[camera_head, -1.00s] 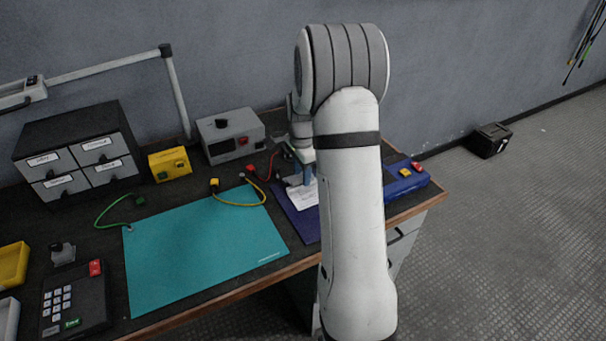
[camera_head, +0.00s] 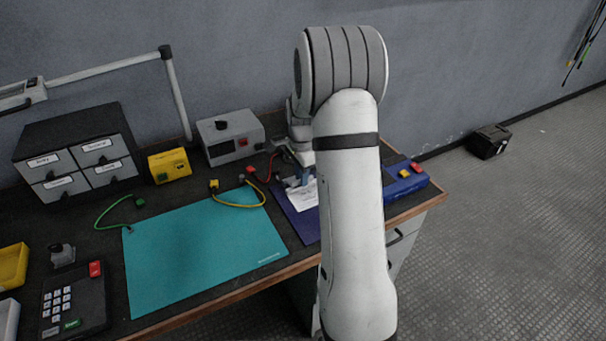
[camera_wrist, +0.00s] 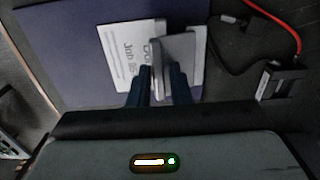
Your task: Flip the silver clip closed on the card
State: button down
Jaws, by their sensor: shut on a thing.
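The white card (camera_wrist: 123,57) with printed text lies on a dark blue folder or board (camera_wrist: 75,52) in the wrist view. The silver clip (camera_wrist: 175,52) shows over the card as a grey flat piece, with part of it between my fingers. My gripper (camera_wrist: 160,82) is shut on the clip; its two dark blue fingers stand on either side of it. The head view shows the card (camera_head: 304,194) under my gripper (camera_head: 298,180), with the clip too small to make out there. I cannot tell the clip's exact angle.
A red cable (camera_wrist: 289,22) and a black connector (camera_wrist: 280,80) lie to the right in the wrist view. A teal mat (camera_head: 195,245) lies left of the board. A grey box (camera_head: 232,137) stands behind, and a blue box (camera_head: 405,180) stands to the right.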

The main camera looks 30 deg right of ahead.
jog(key=shift+f, duration=0.1)
jog(key=b, duration=0.1)
jog(key=f+t+b, duration=0.1)
jog(key=b, duration=0.1)
jog(key=shift+s+f+t, duration=0.1)
jog(key=shift+s+t, duration=0.15)
jog(key=shift+t, duration=0.05)
jog(key=t+b, duration=0.1)
jog(key=b, duration=0.2)
jog(key=shift+s+t, duration=0.2)
jog(key=shift+t, duration=0.2)
jog(key=c, duration=1.3)
grip_release()
jog(key=shift+w, duration=0.1)
jog(key=p+v, duration=0.1)
jog(key=v, duration=0.6)
jog(key=shift+r+p, duration=0.4)
